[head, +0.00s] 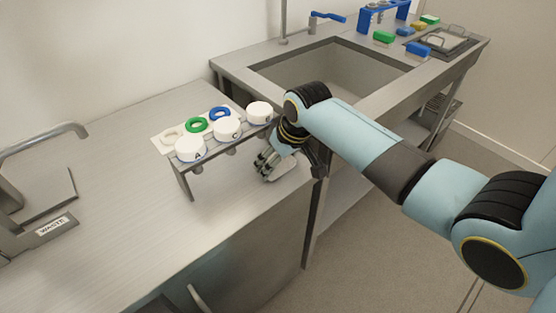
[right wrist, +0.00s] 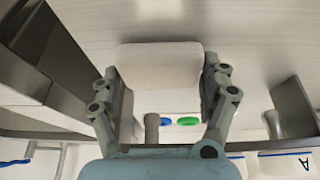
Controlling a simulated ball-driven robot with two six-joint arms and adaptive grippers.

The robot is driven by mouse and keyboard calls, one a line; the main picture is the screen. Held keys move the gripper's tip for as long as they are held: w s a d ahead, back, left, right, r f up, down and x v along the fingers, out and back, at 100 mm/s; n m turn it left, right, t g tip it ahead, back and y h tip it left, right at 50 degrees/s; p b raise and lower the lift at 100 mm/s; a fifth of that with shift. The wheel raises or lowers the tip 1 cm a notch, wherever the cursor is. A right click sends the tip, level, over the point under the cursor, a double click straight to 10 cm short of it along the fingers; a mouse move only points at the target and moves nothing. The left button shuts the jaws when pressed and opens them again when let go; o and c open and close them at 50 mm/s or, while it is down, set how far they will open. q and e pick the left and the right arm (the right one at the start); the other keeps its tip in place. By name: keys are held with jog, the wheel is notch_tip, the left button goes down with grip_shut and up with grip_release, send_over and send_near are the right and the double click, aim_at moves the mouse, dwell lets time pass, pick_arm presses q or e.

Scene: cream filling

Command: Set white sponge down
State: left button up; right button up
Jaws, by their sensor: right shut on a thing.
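The white sponge (right wrist: 160,64) is a pale rounded block between the two fingers of my right gripper (right wrist: 161,85) in the right wrist view. My right gripper is shut on it, with a finger at each side. In the head view my right gripper (head: 268,168) points down near the front right edge of the steel counter, right of the small rack. The sponge (head: 288,171) is partly hidden there by the fingers. Whether it touches the counter is hard to tell. My left gripper is not in view.
A metal rack (head: 181,178) holds white-topped items, close left of my right gripper. Green (head: 196,125) and blue (head: 220,113) rings lie behind it. A sink (head: 335,75) is beyond a gap. The counter's front middle is clear.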

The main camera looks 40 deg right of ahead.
jog(key=shift+f, duration=0.3)
jog(key=o, duration=1)
jog(key=shift+f, duration=0.1)
jog(key=shift+c, duration=0.2)
jog(key=p+v, duration=0.1)
jog(key=v, duration=1.1)
